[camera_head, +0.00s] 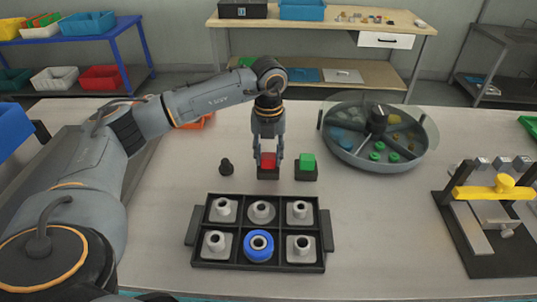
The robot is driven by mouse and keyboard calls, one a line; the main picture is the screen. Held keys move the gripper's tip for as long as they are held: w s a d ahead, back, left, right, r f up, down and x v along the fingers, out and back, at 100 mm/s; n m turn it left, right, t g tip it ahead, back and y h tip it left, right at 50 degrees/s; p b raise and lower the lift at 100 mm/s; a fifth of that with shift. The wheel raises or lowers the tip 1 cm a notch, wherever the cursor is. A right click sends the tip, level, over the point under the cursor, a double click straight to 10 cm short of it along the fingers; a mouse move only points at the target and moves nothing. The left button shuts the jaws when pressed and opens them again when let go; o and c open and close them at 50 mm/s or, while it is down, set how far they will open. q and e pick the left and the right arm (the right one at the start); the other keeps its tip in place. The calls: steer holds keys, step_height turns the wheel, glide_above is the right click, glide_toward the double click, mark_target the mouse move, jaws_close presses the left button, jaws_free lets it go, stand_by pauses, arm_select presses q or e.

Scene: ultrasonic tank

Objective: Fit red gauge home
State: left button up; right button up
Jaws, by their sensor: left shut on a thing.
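The red gauge (268,160) is a small red block between the fingertips of my left gripper (268,156). My left gripper points straight down and is shut on the gauge. A black holder (268,174) shows directly under the gauge; I cannot tell whether the gauge is fully seated in it. A green block (307,161) sits in a similar black holder (306,175) just to the right. My right gripper is not in view.
A small black knob (226,167) stands left of the gripper. A black tray (197,213) with several metal parts and a blue ring (258,246) lies in front. A round tank (350,155) stands at the back right, a yellow-clamped fixture (490,192) at right.

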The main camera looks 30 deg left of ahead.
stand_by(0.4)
arm_select(q)
steer(key=o, duration=1.2)
steer(key=shift+f, duration=0.1)
steer(key=shift+o, duration=0.2)
step_height(320, 180, up, 12)
